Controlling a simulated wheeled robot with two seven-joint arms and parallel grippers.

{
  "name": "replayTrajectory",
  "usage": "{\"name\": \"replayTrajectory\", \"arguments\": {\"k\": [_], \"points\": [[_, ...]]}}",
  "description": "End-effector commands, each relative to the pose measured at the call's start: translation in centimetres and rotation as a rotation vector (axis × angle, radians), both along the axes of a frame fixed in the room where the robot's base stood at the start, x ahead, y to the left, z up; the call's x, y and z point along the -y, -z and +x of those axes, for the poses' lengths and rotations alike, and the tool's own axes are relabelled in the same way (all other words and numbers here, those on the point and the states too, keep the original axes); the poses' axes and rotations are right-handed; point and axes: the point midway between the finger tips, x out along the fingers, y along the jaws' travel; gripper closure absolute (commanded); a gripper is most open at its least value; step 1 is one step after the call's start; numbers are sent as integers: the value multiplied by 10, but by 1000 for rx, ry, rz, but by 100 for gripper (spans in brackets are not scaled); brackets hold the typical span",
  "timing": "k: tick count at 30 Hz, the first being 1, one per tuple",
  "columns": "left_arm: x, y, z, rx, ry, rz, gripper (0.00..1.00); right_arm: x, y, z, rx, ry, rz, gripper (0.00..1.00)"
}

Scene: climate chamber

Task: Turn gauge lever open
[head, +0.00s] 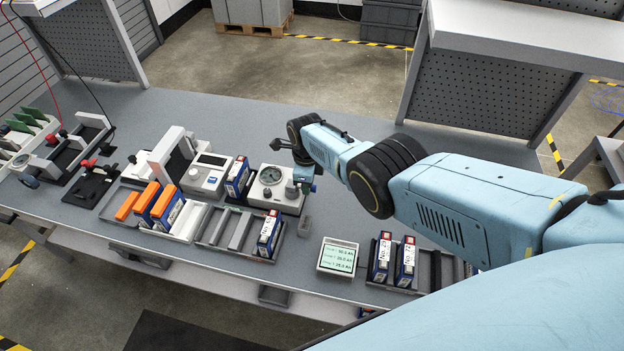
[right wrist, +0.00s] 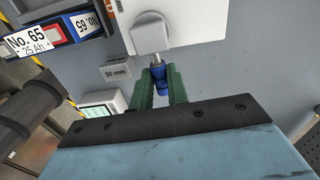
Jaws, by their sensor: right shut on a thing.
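The gauge (head: 271,186) is a white box with a round dial on the bench. In the right wrist view its white body (right wrist: 190,14) has a grey hub (right wrist: 151,33). A lever with a metal shaft and blue grip (right wrist: 159,78) sticks out of the hub toward my gripper. My right gripper (head: 306,186) is at the right side of the gauge. In the right wrist view its green fingers (right wrist: 160,88) are shut on the blue grip, one on each side. My left gripper is in neither view.
A grey block marked 30 mm (right wrist: 117,72) stands close to the gripper, with a small display (head: 338,256) nearby. A blue battery (head: 237,177) stands left of the gauge. Trays with batteries (head: 405,262) line the front edge. The bench behind the gauge is mostly clear.

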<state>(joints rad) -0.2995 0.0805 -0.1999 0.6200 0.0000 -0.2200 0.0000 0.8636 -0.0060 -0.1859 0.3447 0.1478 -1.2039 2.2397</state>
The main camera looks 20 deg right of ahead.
Motion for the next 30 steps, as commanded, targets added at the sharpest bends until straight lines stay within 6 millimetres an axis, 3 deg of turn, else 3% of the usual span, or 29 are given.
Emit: {"name": "replayTrajectory", "arguments": {"k": [20, 21, 25, 30], "points": [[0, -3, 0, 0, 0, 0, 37, -3, 0, -2, -2, 61, -3, 100], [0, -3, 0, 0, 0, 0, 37, -3, 0, -2, -3, 61, -2, 81], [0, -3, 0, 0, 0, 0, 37, -3, 0, -2, -2, 60, -3, 64], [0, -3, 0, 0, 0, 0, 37, -3, 0, -1, -1, 58, -2, 62]]}}
